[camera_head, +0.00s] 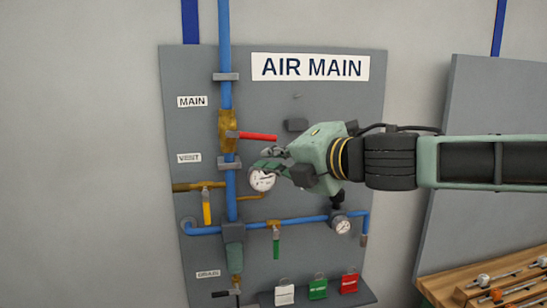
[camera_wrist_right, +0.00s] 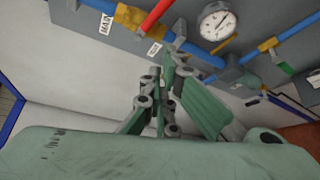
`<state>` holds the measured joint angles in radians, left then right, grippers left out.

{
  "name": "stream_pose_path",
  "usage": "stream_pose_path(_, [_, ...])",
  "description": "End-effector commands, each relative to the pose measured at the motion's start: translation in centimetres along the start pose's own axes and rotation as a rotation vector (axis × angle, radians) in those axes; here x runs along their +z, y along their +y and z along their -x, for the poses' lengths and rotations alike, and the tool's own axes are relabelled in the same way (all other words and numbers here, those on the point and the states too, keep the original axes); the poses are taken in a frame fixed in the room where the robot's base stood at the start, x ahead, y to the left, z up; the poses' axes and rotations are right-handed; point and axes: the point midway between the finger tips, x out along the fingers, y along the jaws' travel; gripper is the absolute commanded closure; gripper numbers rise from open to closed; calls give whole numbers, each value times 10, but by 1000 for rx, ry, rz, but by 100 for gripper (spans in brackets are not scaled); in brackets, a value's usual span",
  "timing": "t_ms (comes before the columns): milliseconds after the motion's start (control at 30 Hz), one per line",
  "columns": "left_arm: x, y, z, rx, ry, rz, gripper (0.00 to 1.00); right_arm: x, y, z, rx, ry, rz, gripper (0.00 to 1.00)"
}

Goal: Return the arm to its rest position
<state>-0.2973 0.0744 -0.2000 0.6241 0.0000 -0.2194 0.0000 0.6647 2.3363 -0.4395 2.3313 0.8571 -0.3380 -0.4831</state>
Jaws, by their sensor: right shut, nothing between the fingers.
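My right arm comes in from the right in the head view. Its gripper (camera_head: 273,160) is shut and empty, in front of the AIR MAIN panel (camera_head: 330,105). The gripper is near the red lever (camera_head: 258,136) and partly overlaps a round white gauge (camera_head: 262,180); I cannot tell whether it touches either. In the right wrist view the closed fingers (camera_wrist_right: 168,85) show below the red lever (camera_wrist_right: 156,16) and the gauge (camera_wrist_right: 217,21). My left gripper is not in view.
Blue pipes (camera_head: 226,55) run down the panel, with a yellow lever (camera_head: 207,207) and a green lever (camera_head: 276,243). White, green and red padlocks (camera_head: 318,289) stand on the ledge below. A wooden bench (camera_head: 450,286) with tools is at lower right. The left wall is clear.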

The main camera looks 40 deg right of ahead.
Motion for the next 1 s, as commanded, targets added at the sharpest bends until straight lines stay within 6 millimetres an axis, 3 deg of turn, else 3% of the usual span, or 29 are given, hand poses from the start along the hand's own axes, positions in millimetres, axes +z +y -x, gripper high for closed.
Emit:
stream_pose_path(633, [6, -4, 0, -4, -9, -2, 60, -6, -8, -6, -11, 14, -11, 100])
stream_pose_path(767, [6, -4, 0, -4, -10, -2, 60, -34, -37, -31, -52, 72, -66, 100])
stream_pose_path(1000, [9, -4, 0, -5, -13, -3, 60, -120, -129, -78, -178, 187, -270, 100])
